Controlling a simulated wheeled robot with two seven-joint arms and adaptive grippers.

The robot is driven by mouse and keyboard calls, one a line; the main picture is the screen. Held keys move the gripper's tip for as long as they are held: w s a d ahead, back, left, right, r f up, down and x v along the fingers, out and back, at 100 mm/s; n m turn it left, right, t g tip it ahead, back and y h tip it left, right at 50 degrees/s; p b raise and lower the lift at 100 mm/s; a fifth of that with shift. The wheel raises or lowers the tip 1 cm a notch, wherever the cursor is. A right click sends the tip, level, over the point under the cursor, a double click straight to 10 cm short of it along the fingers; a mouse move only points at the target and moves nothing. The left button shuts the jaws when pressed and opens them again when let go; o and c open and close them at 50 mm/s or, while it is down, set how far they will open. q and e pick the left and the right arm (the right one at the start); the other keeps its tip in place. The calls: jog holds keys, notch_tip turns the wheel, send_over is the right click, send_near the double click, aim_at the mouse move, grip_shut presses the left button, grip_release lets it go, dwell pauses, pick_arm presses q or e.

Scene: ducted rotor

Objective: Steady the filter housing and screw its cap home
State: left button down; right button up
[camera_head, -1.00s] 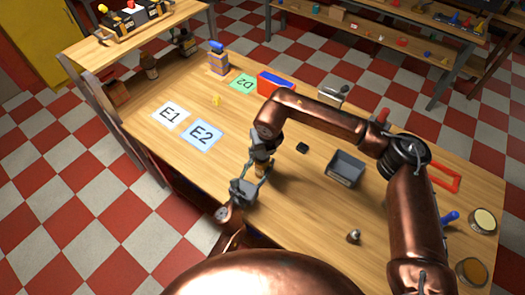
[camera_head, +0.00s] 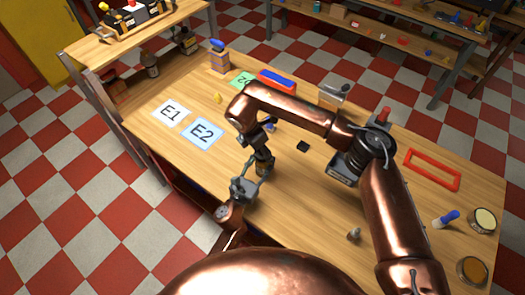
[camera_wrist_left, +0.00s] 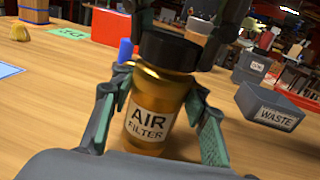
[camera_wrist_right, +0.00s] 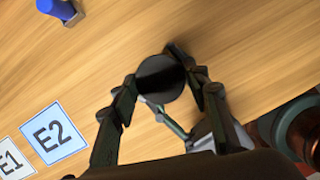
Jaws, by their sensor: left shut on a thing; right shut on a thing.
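The filter housing (camera_wrist_left: 160,88) is an amber bottle labelled AIR FILTER, standing roughly upright in the left wrist view. Its black cap (camera_wrist_left: 168,48) sits on top; I cannot tell how far it is threaded on. My left gripper (camera_wrist_left: 158,100) is shut around the housing's body, a finger on each side. My right gripper (camera_wrist_right: 162,85) is shut on the cap from above, and the cap's round black top (camera_wrist_right: 160,78) shows between its fingers. In the head view my left gripper (camera_head: 244,188) and right gripper (camera_head: 264,164) meet at the housing, mostly hidden there.
The E1 card (camera_head: 172,113) and E2 card (camera_head: 202,132) lie left of the grippers. A red box (camera_head: 277,83) stands at the back. A grey WASTE bin (camera_wrist_left: 270,108) is to the right. A red frame (camera_head: 432,168) and blue-handled tool (camera_head: 447,219) lie at right.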

jog(key=m+g, duration=0.1)
jog(key=m, duration=0.3)
jog(key=m+g, duration=0.1)
jog(key=m, duration=0.2)
jog(key=shift+w+a+m+h, duration=0.1)
jog(key=shift+w+m+h, duration=0.05)
jog(key=shift+m+h, duration=0.2)
jog(key=m, duration=0.2)
jog(key=m+g, duration=0.1)
jog(key=m, duration=0.2)
jog(key=shift+m+g, duration=0.3)
jog(key=shift+m, duration=0.05)
jog(key=o, duration=1.1)
jog(key=shift+o, duration=0.2)
jog(key=shift+r, duration=2.25)
